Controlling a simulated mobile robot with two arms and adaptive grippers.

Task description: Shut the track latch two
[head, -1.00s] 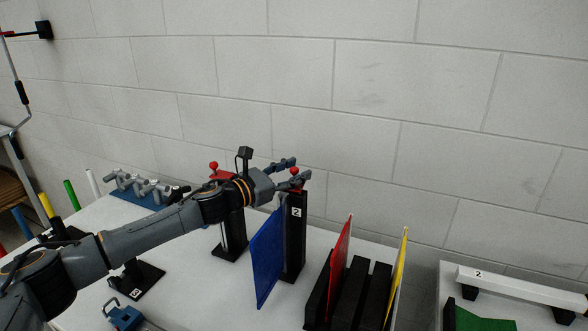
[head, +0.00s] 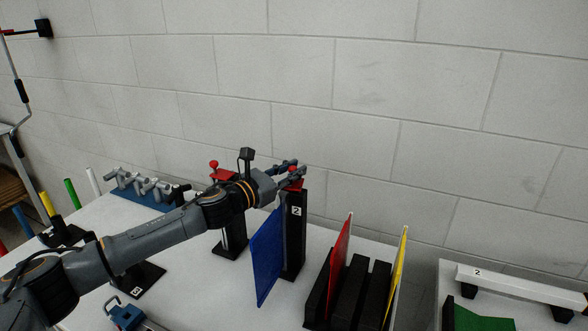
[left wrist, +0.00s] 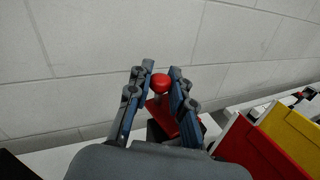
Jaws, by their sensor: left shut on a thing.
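Track latch two is a red latch piece (head: 297,186) with a red ball knob (left wrist: 161,83), on top of a black post marked 2 (head: 295,235). In the left wrist view its red arm (left wrist: 160,115) runs down and right below the knob. My left gripper (head: 295,170) is at the top of this post, shut on the red knob, with one finger on each side of it. In the head view the fingers partly hide the knob. My right gripper is in neither view.
A blue panel (head: 268,258) stands just left of the post. A red panel (head: 340,265) and a yellow panel (head: 397,275) stand in a black rack to the right. Another red-knobbed post (head: 214,164) is behind my forearm. The block wall is behind.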

